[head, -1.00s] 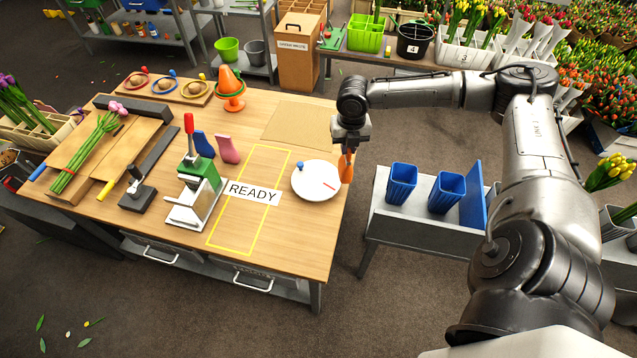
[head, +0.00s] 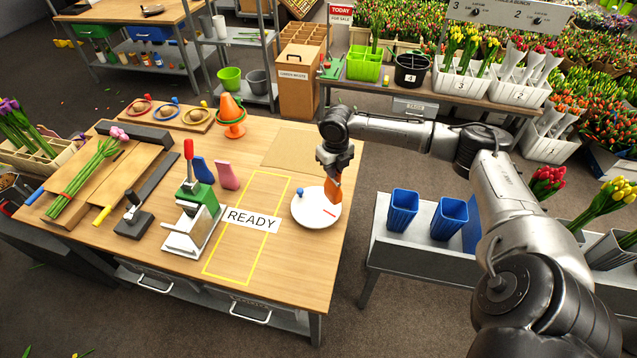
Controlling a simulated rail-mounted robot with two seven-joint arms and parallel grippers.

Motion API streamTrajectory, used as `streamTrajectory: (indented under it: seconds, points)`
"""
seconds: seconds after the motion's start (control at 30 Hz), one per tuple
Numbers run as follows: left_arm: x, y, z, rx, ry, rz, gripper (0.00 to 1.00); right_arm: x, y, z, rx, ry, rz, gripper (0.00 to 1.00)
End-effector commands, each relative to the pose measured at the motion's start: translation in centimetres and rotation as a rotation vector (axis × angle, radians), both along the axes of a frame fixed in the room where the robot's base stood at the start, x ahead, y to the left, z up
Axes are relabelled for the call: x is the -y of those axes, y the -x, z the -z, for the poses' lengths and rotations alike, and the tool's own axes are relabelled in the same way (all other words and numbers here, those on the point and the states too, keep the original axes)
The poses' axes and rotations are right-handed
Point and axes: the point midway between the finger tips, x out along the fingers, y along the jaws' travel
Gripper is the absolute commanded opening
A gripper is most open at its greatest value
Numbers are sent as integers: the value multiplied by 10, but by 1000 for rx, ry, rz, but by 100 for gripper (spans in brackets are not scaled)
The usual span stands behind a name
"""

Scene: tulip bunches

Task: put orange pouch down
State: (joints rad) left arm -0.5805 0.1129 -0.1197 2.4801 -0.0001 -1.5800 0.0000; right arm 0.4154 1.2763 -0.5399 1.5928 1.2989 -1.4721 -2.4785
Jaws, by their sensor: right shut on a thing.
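The orange pouch (head: 334,187) hangs below my right gripper (head: 334,172), which is shut on its upper end. The pouch is in front of the right part of the white round plate (head: 314,213) on the wooden table (head: 290,262). I cannot tell whether its lower end touches the plate. A blue pouch (head: 202,170) and a pink pouch (head: 227,176) stand side by side on the table, behind the READY sign. My left gripper does not show.
The yellow-outlined area (head: 236,259) with the READY sign (head: 253,219) lies left of the plate. A green hand press (head: 200,212) stands left of it. A brown mat (head: 295,149) lies bare behind. Blue cups (head: 402,211) stand on a bench at right.

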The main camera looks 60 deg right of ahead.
Motion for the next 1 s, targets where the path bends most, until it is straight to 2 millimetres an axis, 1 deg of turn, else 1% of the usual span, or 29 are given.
streamTrajectory:
  seconds: [0.03,0.1,0.2,0.33,0.57,0.67,0.83,0.9,1.0]
  points:
    - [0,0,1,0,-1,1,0,-4,-10,5,4,-5,1,0]
    - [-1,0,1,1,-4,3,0,-7,-21,12,4,-3,0,0]
    - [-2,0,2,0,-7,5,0,-10,-32,19,2,-2,1,0]
    - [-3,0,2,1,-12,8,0,-13,-41,25,1,0,0,0]
    - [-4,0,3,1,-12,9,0,-14,-44,32,-1,0,-1,0]
    - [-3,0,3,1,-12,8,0,-14,-44,42,-1,0,0,0]
    - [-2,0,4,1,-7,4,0,-14,-43,64,-2,1,0,0]
    - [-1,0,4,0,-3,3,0,-13,-43,68,-1,2,0,0]
    - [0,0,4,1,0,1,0,-13,-44,68,0,2,0,0]
